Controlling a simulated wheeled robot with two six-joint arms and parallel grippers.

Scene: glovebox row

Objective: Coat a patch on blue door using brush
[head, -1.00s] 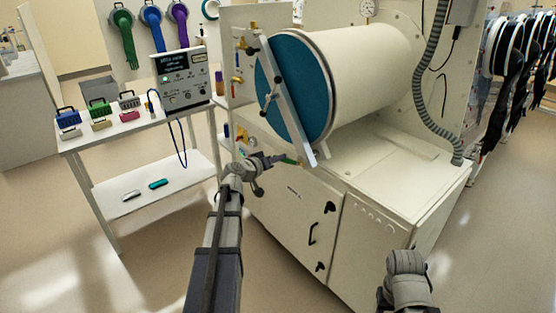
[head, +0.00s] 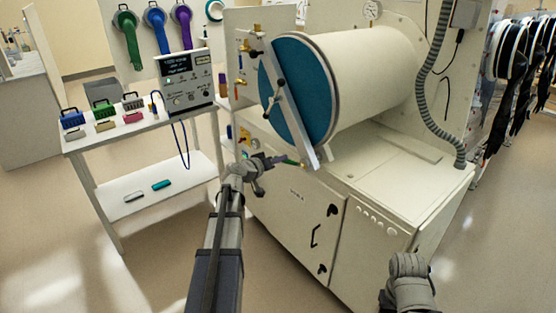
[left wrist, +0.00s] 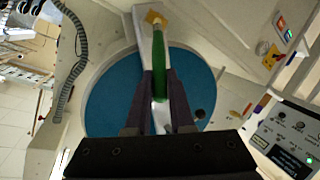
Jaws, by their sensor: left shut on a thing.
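The blue door (head: 300,83) is a round disc closing the near end of the large white cylinder, with a pale bar across it. It fills the middle of the left wrist view (left wrist: 112,98). My left gripper (head: 273,161) is just below the door's lower edge, by the bar's lower end. In the left wrist view it is shut on the green handle of the brush (left wrist: 161,78). The brush tip points away from me, over the bar; I cannot tell whether it touches. Of my right arm only a grey part shows at the lower right; its fingers are not visible.
A white cart (head: 140,135) with several small coloured tools and a control box (head: 186,80) stands at the left. The glovebox cabinet (head: 300,200) is below the door. A grey hose (head: 432,80) hangs at the right. Open floor lies at both sides.

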